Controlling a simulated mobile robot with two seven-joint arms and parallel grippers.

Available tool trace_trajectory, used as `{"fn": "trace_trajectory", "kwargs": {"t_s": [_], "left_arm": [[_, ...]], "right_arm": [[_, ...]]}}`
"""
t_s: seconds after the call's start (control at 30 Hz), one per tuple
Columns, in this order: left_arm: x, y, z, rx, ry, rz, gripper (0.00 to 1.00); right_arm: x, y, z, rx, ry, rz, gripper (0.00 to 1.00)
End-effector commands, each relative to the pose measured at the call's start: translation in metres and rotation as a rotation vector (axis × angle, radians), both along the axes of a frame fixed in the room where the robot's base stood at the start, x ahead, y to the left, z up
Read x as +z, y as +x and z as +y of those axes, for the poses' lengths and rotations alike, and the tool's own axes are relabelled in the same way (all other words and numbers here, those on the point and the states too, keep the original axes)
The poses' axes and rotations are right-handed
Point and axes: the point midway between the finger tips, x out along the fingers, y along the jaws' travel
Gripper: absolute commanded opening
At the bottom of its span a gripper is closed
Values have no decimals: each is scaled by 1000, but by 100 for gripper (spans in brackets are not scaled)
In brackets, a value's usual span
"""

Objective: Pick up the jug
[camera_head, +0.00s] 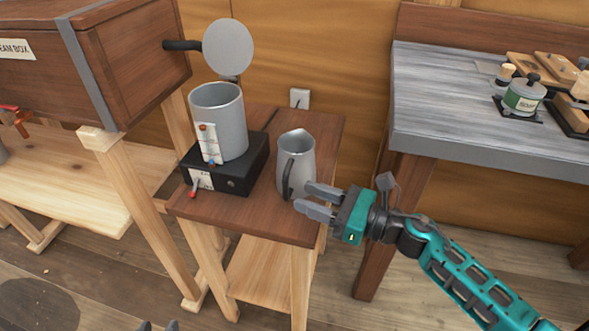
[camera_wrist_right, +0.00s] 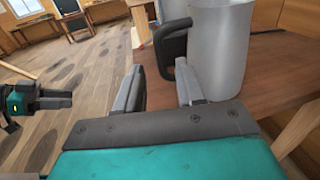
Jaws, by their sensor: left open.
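The grey metal jug (camera_head: 298,160) stands upright on the small wooden table (camera_head: 262,212), with its dark handle (camera_head: 288,178) facing the front. My right gripper (camera_head: 303,197) is open and empty, low beside the jug's front right side. In the right wrist view the jug (camera_wrist_right: 222,50) is just ahead. Its handle (camera_wrist_right: 172,45) lies just beyond the gap between the open fingers (camera_wrist_right: 160,75); I cannot tell whether they touch it. My left gripper (camera_head: 158,326) shows only as tips at the bottom edge of the head view; a teal gripper also shows at left in the wrist view (camera_wrist_right: 45,98).
A grey pot (camera_head: 232,118) with a thermometer stands on a black heater (camera_head: 240,172), left of the jug. A wooden steam box (camera_head: 120,50) is at left. A grey-topped bench (camera_head: 460,110) with tins and boards is at right. Open floor lies in front.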

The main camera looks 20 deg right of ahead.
Motion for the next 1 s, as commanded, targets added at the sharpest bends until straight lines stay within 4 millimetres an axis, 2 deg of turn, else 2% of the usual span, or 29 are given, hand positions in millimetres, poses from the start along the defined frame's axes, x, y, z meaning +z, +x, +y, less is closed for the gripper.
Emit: {"fn": "trace_trajectory", "kwargs": {"t_s": [0.13, 0.37, 0.5, 0.8, 1.0], "left_arm": [[-5, -5, 1, 1, 4, 15, 43], [2, -7, 3, 6, 7, 16, 43], [1, -7, 5, 13, 8, 16, 43], [0, -6, 5, 20, 3, 15, 43], [0, -6, 5, 19, 3, 14, 43]], "right_arm": [[1, 7, 7, -1, 0, 0, 38], [12, 29, 27, 0, 1, -3, 38], [10, 40, 39, -1, 3, 0, 38], [8, 43, 42, -1, 1, 2, 38], [8, 43, 42, -1, 1, 1, 19]]}}
